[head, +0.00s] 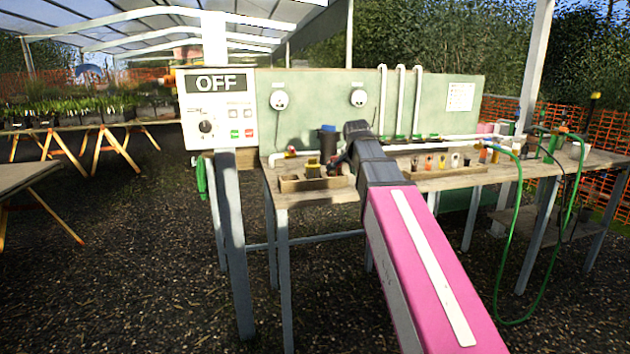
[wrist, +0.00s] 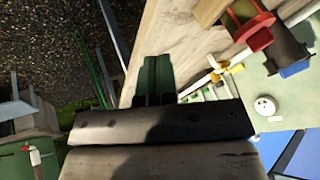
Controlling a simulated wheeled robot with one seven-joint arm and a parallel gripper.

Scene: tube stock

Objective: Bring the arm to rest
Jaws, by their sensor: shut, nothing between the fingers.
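My pink arm (head: 415,250) reaches forward from the lower right of the head view, its dark wrist (head: 372,160) over the front of the wooden bench (head: 450,181). In the wrist view my gripper (wrist: 158,62) shows its green fingers side by side, closed together with nothing between them. The bench top (wrist: 170,35) lies beyond the fingers in that view. In the head view the fingers are hard to pick out from the dark wrist parts, so I cannot tell their exact height above the bench.
A wooden tray (head: 312,184) and a dark blue-topped container (head: 328,142) stand left of my wrist. Several small fittings (head: 442,162) line the bench to the right. A control box reading OFF (head: 216,120) stands left. A green hose (head: 499,275) hangs at right. Gravel (head: 130,260) is open at left.

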